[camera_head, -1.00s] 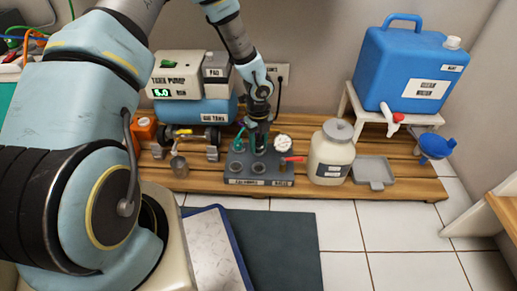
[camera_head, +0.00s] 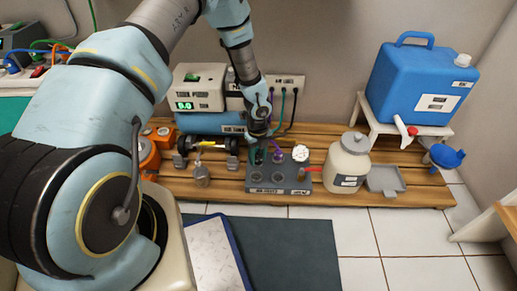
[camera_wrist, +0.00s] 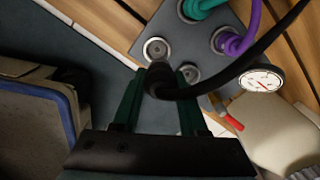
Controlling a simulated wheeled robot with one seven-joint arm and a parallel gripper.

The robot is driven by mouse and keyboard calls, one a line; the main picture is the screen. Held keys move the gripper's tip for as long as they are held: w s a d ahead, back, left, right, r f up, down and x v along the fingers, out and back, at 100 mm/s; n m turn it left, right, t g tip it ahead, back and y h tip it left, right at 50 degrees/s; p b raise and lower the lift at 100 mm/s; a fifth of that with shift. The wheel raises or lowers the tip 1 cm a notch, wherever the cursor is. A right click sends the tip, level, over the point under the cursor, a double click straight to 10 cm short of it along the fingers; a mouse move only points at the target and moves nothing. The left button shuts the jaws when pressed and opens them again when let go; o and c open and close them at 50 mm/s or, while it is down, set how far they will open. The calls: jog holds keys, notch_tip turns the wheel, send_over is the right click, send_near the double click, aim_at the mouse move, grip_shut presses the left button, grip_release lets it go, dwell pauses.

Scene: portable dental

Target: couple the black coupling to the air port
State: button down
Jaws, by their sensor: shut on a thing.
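My gripper (camera_head: 261,147) is low over the grey port block (camera_head: 278,187). In the wrist view my gripper (camera_wrist: 161,78) is shut on the black coupling (camera_wrist: 159,83), whose black hose (camera_wrist: 235,68) runs to the upper right. Just beyond the coupling is an empty round metal port (camera_wrist: 157,49), and a second port (camera_wrist: 190,73) shows partly beside the right finger. The coupling appears apart from both. A teal coupling (camera_wrist: 199,8) and a purple coupling (camera_wrist: 230,42) sit on the block's other ports. I cannot tell which port is the air port; the block's labels are unreadable.
A pressure gauge (camera_head: 301,153) and a red lever (camera_wrist: 232,122) are at the block's right. A cream jar (camera_head: 346,165) stands close by. The pump (camera_head: 199,83) and blue tank (camera_head: 200,123) are behind. The slatted platform (camera_head: 420,190) has free room at far right.

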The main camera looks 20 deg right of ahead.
jog(key=shift+w+a+f, duration=0.15)
jog(key=shift+a+f, duration=0.15)
jog(key=shift+f, duration=0.05)
notch_tip(320, 180, down, 6)
jog(key=b, duration=0.6)
jog(key=shift+r, duration=0.25)
jog(key=shift+f+b, duration=0.5)
jog(key=shift+f, duration=0.5)
dwell(0.5)
jog(key=shift+c, duration=1.8)
grip_release()
jog(key=shift+r, duration=0.15)
notch_tip(320, 180, up, 11)
jog(key=p, duration=0.4)
